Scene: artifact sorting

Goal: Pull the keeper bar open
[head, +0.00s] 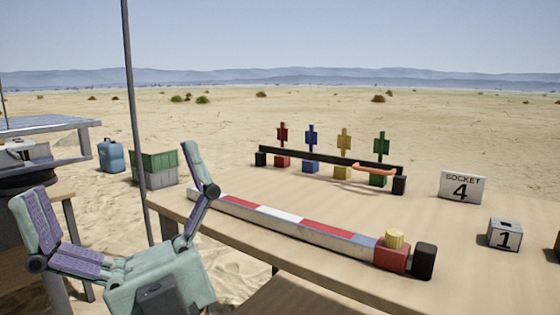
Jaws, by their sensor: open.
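The keeper bar (325,159) appears to be the long black bar at the back of the table, in front of a row of coloured figures. It runs between a black end block (260,158) on the left and another (399,184) on the right. A curved orange handle (374,169) sits near its right end. My gripper (113,172) is at the lower left, its two fingers spread wide, with nothing seen between them. It is well apart from the bar, to the left and nearer the camera.
Red (282,133), blue (311,136), yellow (344,140) and green (381,145) figures stand behind the bar. A striped beam (280,214) with a yellow knob (394,239) lies along the table's front. Socket 4 sign (461,187) and block 1 (504,235) stand right. A thin pole (136,110) rises left.

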